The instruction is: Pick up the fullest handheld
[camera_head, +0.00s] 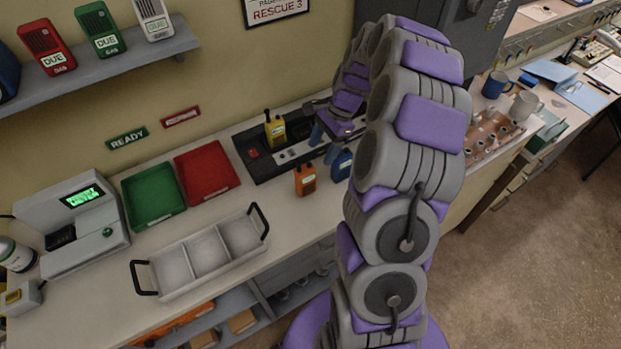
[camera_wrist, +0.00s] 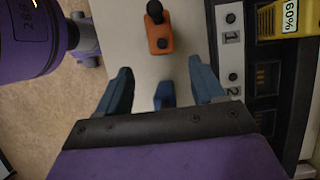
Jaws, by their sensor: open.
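A yellow handheld (camera_head: 275,129) stands in the dark charging dock (camera_head: 246,168). In the wrist view its label (camera_wrist: 290,16) appears to read 60%. An orange handheld (camera_head: 305,180) and a blue handheld (camera_head: 341,165) stand on the counter in front of the dock; no charge reading shows on either. My gripper (camera_head: 324,143) is open above the counter, by the dock. In the wrist view the blue handheld (camera_wrist: 164,94) shows between the open fingers, partly hidden by the gripper body. The orange handheld (camera_wrist: 158,36) is beyond the fingertips.
A green tray (camera_head: 153,194) and a red tray (camera_head: 207,171) lie left of the dock. A white divided carrier (camera_head: 205,256) stands before them, beside a device with a green screen (camera_head: 83,196). Handhelds marked DUE stand on the wall shelf (camera_head: 105,60). Mugs (camera_head: 524,105) stand at right.

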